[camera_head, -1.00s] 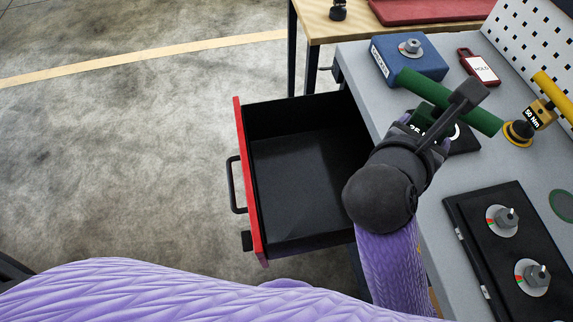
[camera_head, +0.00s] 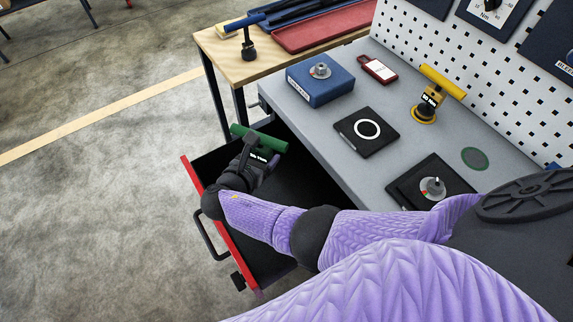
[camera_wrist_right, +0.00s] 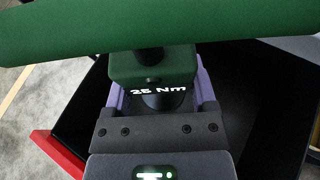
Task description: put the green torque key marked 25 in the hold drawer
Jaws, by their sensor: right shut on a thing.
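The green torque key (camera_head: 260,138), with a green bar handle, is in my right gripper (camera_head: 257,157) over the open drawer (camera_head: 300,190). In the right wrist view the key's block (camera_wrist_right: 152,68) reads "25 Nm" and sits between the jaws, with its green handle (camera_wrist_right: 160,25) across the top. My right gripper is shut on it. The drawer is black inside with a red front (camera_head: 225,230) and is pulled out from the grey bench. I cannot tell whether the key touches the drawer floor. My left gripper is not in view.
On the grey bench are a blue box (camera_head: 322,85), a red HOLD tag (camera_head: 378,69), a black pad with a white ring (camera_head: 367,131), and a yellow 50 Nm key (camera_head: 433,92). A wooden table (camera_head: 230,55) stands behind. The drawer has a black handle (camera_head: 208,238).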

